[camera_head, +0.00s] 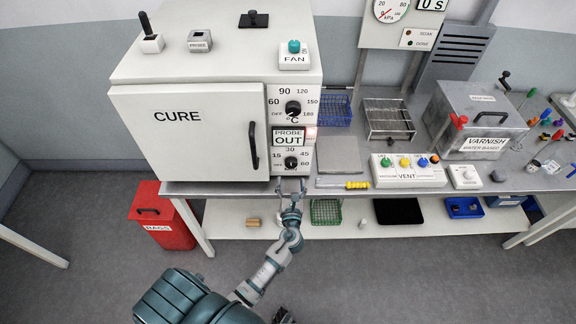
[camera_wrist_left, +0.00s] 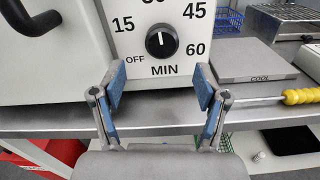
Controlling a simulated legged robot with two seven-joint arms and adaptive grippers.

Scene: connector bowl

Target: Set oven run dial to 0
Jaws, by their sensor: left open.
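The white oven marked CURE (camera_head: 190,130) stands on the bench with its door shut. Its lower dial, marked MIN (camera_head: 291,162), is a black round knob on the right panel; it also shows in the left wrist view (camera_wrist_left: 162,41). Its scale reads OFF, 15, 30, 45 and 60. The knob's white line stands nearly upright, roughly toward 30. My left gripper (camera_head: 291,187) is open and empty just below and in front of this dial. In the left wrist view its two blue-padded fingers (camera_wrist_left: 160,88) are spread below the knob, not touching it.
The black door handle (camera_head: 253,145) sticks out left of the dial. The upper temperature dial (camera_head: 293,108) and a PROBE OUT sign (camera_head: 289,138) sit above. A grey plate (camera_head: 339,155), yellow-handled tool (camera_head: 357,185) and VENT box (camera_head: 408,171) lie to the right.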

